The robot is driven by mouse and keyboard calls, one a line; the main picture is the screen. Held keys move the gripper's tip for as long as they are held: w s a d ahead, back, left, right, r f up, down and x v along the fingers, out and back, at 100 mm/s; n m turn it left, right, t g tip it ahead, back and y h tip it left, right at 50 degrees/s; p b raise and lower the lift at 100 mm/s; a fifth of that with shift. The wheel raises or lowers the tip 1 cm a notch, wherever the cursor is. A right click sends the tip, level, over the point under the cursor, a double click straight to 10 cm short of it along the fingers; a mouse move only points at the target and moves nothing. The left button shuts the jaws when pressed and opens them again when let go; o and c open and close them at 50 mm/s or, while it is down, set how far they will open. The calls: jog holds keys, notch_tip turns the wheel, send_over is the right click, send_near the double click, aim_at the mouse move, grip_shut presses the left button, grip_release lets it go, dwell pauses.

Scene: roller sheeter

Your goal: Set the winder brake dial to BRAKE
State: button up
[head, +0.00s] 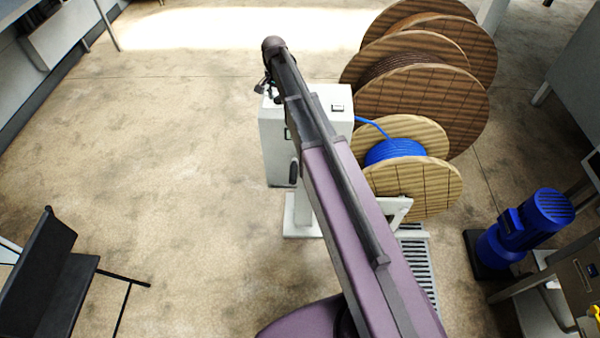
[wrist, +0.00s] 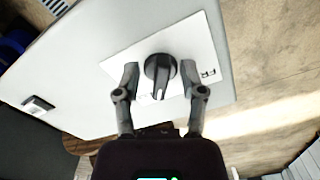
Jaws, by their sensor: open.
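The winder brake dial (wrist: 160,70) is a black round knob with a raised grip and a pale pointer mark, on a white label plate (wrist: 205,42). In the wrist view it sits between the two open fingers of my gripper (wrist: 160,80). Contact with the knob cannot be made out. The plate's lettering is partly hidden; "FR" shows to the right and other letters are covered near the pointer. In the head view my gripper (head: 264,86) is over the top of the light grey control box (head: 275,150), and my arm hides the dial.
Another small switch (wrist: 38,105) sits on the box top. Wooden cable reels (head: 420,95) and a reel of blue cable (head: 395,150) stand right of the box. A blue motor (head: 530,225) is farther right. A black chair (head: 50,275) is at lower left. Floor left of the box is clear.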

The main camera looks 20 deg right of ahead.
jog(key=n, duration=0.6)
jog(key=shift+s+d+n, duration=0.15)
jog(key=shift+d+n, duration=0.1)
jog(key=shift+n, duration=0.05)
jog(key=n, duration=0.5)
jog(key=shift+d, duration=0.25)
jog(key=shift+r, duration=0.15)
notch_tip(320, 180, up, 14)
jog(key=p, duration=1.4)
jog(key=s+f+m+b, duration=0.1)
jog(key=s+f+b, duration=1)
jog(key=s, duration=0.3)
jog(key=s+f+m+b, duration=0.2)
jog(key=s+f+b, duration=0.9)
jog(key=s, duration=0.3)
jog(key=shift+s+a+f, duration=0.2)
jog(key=shift+s+a, duration=0.05)
jog(key=shift+s, duration=0.05)
jog(key=shift+w, duration=0.1)
